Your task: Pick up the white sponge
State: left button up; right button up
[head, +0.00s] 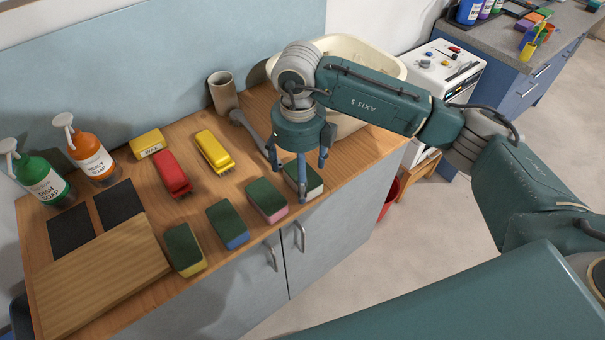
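The white sponge (312,187) has a dark green top and sits at the right end of a row of sponges near the front edge of the wooden counter. My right gripper (300,178) points down over it with its fingers spread apart. One finger crosses in front of the sponge and partly hides it. I cannot tell whether any finger touches it. My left gripper is not in view.
Beside it stand a pink sponge (267,201), a blue sponge (227,224) and a yellow sponge (185,249), all green-topped. A cream basin (352,47) stands behind my gripper.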

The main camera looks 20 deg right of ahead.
notch_tip(320, 180, down, 2)
jog(key=shift+f, duration=0.35)
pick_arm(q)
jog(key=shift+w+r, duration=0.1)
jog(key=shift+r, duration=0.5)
pick_arm(e)
jog(key=c, duration=0.9)
jog(key=shift+o, duration=0.2)
jog(key=shift+r, duration=0.15)
pick_arm(q)
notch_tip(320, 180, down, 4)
jog(key=b, duration=0.3)
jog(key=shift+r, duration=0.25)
pick_arm(e)
notch_tip(320, 180, up, 20)
jog(key=shift+c, duration=0.4)
